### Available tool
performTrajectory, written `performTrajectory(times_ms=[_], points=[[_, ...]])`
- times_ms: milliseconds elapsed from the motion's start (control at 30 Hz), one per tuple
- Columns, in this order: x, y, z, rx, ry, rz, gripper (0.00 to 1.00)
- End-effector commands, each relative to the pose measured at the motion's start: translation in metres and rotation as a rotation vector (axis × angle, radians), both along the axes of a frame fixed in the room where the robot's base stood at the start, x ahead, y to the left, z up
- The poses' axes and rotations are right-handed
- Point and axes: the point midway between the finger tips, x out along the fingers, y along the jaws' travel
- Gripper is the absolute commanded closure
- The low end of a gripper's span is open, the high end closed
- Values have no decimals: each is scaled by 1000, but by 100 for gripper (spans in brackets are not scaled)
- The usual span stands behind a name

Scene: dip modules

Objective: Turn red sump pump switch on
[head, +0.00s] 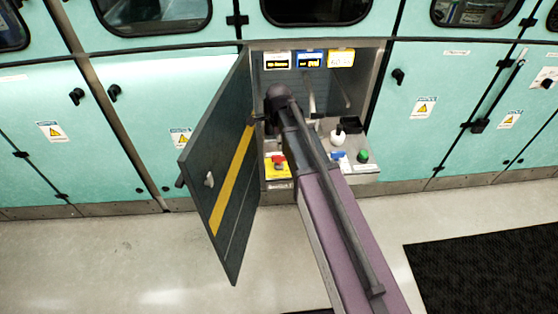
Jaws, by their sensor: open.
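A small red switch (279,161) sits on a yellow plate (270,174) low at the left inside an open compartment, just right of the open door. My arm reaches from the bottom right up to this compartment and covers part of its middle. The arm's dark far end is above the red switch. I cannot make out my gripper's fingers; they seem hidden by the arm. The switch's position, on or off, is too small to read.
The dark compartment door (222,180) with a yellow stripe stands open toward me on the left. A white knob (338,138) and a green button (362,156) are at the right. Closed teal panels flank the compartment. A black mat (490,265) lies on the floor.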

Motion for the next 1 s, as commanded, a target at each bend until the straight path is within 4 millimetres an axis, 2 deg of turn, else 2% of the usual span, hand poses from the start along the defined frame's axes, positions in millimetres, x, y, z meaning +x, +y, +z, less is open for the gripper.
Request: performTrajectory(times_ms=[33,700,1000], points=[[0,0,-8,0,0,0,43],[0,0,-59,0,0,0,43],[0,0,-76,0,0,0,43]])
